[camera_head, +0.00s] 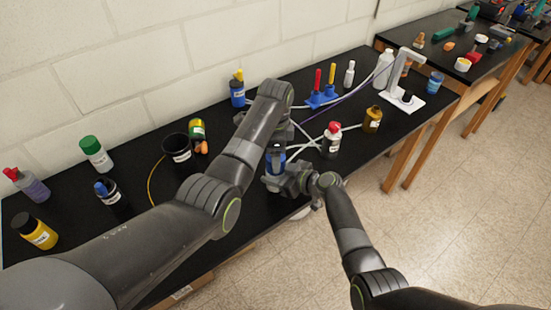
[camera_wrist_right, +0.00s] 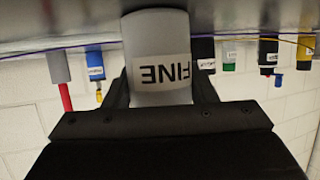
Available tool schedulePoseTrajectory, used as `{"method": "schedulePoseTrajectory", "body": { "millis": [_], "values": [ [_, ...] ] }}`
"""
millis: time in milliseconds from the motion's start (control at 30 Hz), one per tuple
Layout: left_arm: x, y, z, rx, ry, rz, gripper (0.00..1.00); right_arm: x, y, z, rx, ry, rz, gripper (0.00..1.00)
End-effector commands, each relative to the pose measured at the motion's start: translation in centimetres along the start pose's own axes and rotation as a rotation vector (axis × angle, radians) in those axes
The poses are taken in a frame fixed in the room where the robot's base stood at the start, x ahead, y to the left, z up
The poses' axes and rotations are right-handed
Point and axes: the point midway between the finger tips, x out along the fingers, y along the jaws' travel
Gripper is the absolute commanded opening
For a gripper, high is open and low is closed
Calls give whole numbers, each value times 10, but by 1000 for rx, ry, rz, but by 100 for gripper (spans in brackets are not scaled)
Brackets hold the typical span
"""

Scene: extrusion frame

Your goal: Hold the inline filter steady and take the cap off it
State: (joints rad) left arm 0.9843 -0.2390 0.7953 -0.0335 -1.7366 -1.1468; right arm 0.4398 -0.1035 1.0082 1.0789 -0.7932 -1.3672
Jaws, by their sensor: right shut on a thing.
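The inline filter shows in the right wrist view as a grey cylinder (camera_wrist_right: 158,35) with a pale band reading FINE. My right gripper (camera_wrist_right: 160,92) is shut around it, one black finger on each side.
A red-capped bottle (camera_head: 332,138) and an amber bottle (camera_head: 372,119) stand to the right. A black cup (camera_head: 177,150) and a green-capped bottle (camera_head: 96,153) stand left. A blue bottle (camera_head: 237,92) is behind my left arm. Pale rods and a cable cross the table nearby.

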Motion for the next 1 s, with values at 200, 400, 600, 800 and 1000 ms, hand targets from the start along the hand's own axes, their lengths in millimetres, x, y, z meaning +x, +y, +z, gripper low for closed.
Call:
{"method": "schedulePoseTrajectory", "body": {
  "millis": [200,400,600,800,1000],
  "values": [
    [-7,0,0,38,0,-1,69,0,0,0,0,0,0,0],
    [-20,-1,0,245,0,-3,69,0,0,0,0,0,0,0],
    [-34,-1,0,465,0,-2,69,0,0,0,0,0,0,0],
    [-37,-1,0,571,0,-2,69,0,0,0,0,0,0,0],
    [-13,0,0,579,0,4,69,0,0,0,0,0,-1,0]
  ]
}}
